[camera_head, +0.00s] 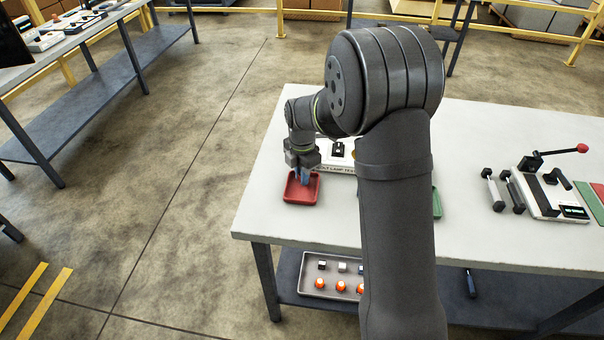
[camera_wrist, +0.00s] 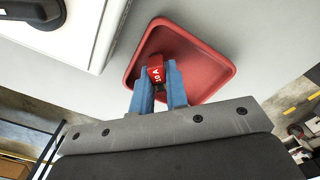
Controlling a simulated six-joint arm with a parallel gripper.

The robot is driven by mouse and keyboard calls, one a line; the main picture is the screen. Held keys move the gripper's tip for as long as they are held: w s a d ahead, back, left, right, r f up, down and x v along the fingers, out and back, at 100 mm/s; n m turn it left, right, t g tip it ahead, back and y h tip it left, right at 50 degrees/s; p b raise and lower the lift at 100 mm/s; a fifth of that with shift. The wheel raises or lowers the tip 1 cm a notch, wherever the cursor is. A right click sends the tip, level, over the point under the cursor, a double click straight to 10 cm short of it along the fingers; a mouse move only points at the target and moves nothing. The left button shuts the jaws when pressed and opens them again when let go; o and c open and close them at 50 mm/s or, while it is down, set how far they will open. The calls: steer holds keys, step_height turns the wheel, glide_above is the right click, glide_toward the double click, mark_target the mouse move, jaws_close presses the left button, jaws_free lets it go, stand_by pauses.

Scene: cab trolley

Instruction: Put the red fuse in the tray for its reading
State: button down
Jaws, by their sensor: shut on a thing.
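The red fuse (camera_wrist: 156,74), with a white marking on its face, is between the blue fingers of my gripper (camera_wrist: 158,80) in the wrist view. The gripper is shut on it. Behind the fuse in that view is the square red tray (camera_wrist: 212,66), with nothing else visible in it. In the head view my gripper (camera_head: 303,174) points down over the red tray (camera_head: 301,196) near the table's left edge. The fuse cannot be made out there, and its height above the tray is unclear. A green tray (camera_head: 437,204) is mostly hidden behind my arm.
A white lamp test unit (camera_head: 338,160) stands close behind the red tray, partly hidden by my arm. A device with a red-knobbed lever (camera_head: 545,190) stands at right, beside dark dumbbell-shaped parts (camera_head: 514,192). A tray of orange-topped parts (camera_head: 318,266) lies on the lower shelf.

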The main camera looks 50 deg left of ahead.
steer(key=c, duration=1.7)
jaws_free()
steer(key=shift+f, duration=0.1)
step_height(320, 180, up, 12)
steer(key=shift+r, duration=0.2)
steer(key=shift+f, duration=4.3)
steer(key=shift+f, duration=0.1)
